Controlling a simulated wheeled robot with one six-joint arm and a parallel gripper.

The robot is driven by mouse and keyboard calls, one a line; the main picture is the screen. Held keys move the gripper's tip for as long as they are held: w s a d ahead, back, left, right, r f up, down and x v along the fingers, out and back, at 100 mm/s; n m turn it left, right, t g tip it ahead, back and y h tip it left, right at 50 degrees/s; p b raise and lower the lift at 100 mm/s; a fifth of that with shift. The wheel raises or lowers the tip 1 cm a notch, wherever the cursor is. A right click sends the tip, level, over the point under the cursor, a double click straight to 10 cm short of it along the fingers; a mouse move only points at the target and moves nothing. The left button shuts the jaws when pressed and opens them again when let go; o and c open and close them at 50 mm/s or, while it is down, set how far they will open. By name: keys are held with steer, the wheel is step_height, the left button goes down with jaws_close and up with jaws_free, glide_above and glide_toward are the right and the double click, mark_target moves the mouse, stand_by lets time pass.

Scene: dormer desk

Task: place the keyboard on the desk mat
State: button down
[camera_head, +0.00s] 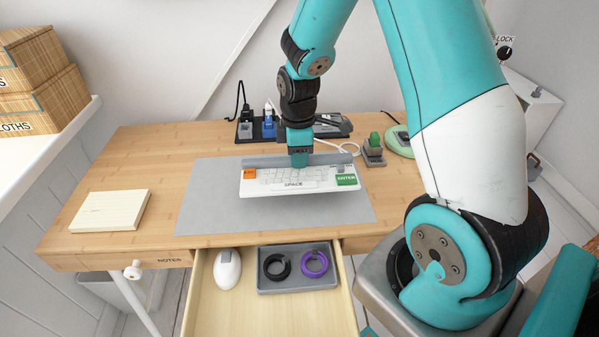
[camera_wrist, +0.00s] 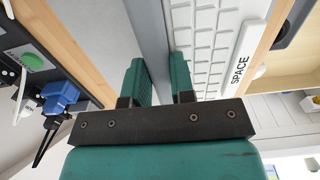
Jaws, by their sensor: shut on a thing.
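The white keyboard (camera_head: 270,186) has an orange key, a green ENTER key and a grey upright ridge (camera_head: 262,161) along its back edge. It is over the back-middle part of the grey desk mat (camera_head: 215,212). I cannot tell whether it touches the mat or hangs slightly above it. My gripper (camera_head: 299,161) points down at the back edge and is shut on the ridge. In the wrist view, the green fingers of my gripper (camera_wrist: 158,72) stand on both sides of the ridge, with the white keys (camera_wrist: 208,50) to the right.
A power strip (camera_head: 245,131) with plugs is behind the keyboard. A green-topped block (camera_head: 374,142) stands close to its right. A notepad (camera_head: 110,210) lies at left. The front drawer (camera_head: 225,310) is open, holding a white mouse (camera_head: 227,268) and a tray (camera_head: 297,288) with two rings.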

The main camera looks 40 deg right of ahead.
mark_target(299, 172)
steer(key=shift+f, duration=2.45)
steer(key=shift+f+b, duration=0.1)
steer(key=shift+b, duration=0.2)
steer(key=c, duration=1)
jaws_free()
steer(key=shift+s, duration=0.1)
